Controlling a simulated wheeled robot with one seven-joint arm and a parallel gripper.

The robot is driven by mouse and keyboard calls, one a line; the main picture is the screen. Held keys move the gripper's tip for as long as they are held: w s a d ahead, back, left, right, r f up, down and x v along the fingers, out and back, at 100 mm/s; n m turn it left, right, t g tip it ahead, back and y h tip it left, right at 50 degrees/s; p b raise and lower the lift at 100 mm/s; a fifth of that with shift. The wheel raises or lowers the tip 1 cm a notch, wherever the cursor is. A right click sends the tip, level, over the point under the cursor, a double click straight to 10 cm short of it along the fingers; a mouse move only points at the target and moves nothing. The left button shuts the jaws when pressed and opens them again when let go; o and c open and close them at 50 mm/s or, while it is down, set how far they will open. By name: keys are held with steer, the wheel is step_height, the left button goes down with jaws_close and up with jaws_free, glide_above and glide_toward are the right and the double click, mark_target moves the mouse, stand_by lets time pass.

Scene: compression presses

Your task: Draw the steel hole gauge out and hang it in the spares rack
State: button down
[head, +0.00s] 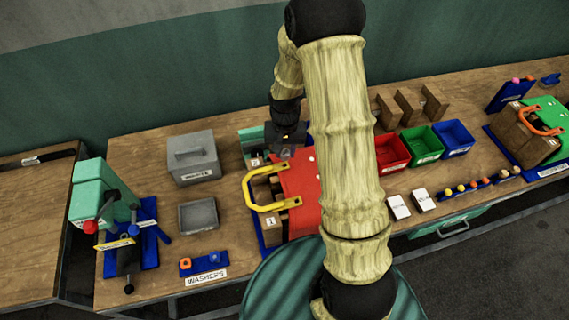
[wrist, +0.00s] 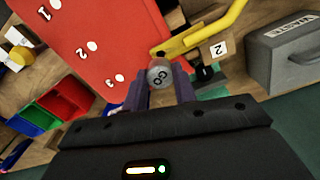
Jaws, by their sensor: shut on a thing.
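The steel hole gauge (wrist: 160,74) shows in the wrist view as a grey round end marked GO. My gripper (wrist: 160,88) is shut on it, one dark finger on each side. The gauge lies beside the edge of a red plate (wrist: 95,45) with holes numbered 1, 2 and 3; whether its far end is in something is hidden. In the head view my gripper (head: 287,150) is at the far edge of the red plate (head: 303,190), partly behind my arm. I cannot tell for sure which holder is the spares rack.
A yellow handle (head: 250,193) arches beside the red plate. A grey waste box (head: 194,158) stands left. Red, green and blue bins (head: 454,138) stand right. A blue rack with coloured knobs (head: 470,190) is at the front right, and a blue stand (head: 508,93) at the back right.

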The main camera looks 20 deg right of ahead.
steer(key=shift+r+p, duration=0.75)
steer(key=shift+r, duration=0.5)
steer(key=w+f+n+b, duration=0.3)
steer(key=w+f+b, duration=0.1)
steer(key=w+b, duration=0.5)
steer(key=shift+w+b, duration=0.25)
steer(key=shift+b, duration=0.05)
